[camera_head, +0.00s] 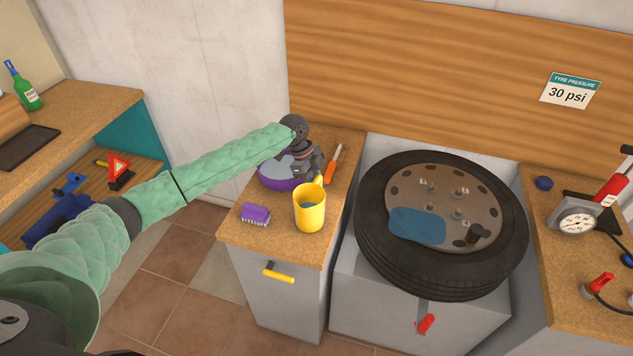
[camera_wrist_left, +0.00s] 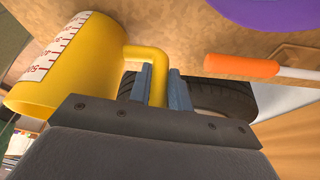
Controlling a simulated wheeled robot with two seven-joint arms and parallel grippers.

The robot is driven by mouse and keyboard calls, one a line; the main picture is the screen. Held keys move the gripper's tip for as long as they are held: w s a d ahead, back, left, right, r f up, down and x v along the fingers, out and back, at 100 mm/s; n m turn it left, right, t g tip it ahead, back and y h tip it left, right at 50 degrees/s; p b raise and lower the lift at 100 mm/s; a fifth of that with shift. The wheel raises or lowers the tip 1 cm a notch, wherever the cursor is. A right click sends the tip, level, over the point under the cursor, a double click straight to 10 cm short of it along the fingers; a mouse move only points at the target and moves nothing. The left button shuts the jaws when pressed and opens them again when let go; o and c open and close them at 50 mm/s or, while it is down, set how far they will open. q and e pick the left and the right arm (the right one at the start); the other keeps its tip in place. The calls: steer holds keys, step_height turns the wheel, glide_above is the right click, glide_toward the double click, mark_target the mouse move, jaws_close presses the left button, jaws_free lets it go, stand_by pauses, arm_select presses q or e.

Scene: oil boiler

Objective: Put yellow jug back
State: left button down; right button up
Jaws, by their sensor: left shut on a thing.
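The yellow jug (camera_head: 310,209) is upright at the front right of the small wooden-topped cabinet. I cannot tell whether the jug touches the worktop. My right gripper is not in view.
A purple bowl (camera_head: 277,183) stands under my left wrist. A purple brush (camera_head: 256,214) lies left of the jug and an orange-handled tool (camera_head: 332,166) behind it. A tyre (camera_head: 376,235) with a blue cloth (camera_head: 417,226) is on the right. The cabinet's front edge is close.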

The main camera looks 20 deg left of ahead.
arm_select(q)
steer(key=shift+f, duration=0.15)
steer(key=c, duration=1.3)
jaws_free()
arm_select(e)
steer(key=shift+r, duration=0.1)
arm_select(q)
steer(key=shift+r, duration=0.25)
steer(key=b+v, duration=0.3)
steer(key=v, duration=0.8)
steer(key=shift+a+r+b, duration=0.2)
steer(key=shift+r+b, duration=0.15)
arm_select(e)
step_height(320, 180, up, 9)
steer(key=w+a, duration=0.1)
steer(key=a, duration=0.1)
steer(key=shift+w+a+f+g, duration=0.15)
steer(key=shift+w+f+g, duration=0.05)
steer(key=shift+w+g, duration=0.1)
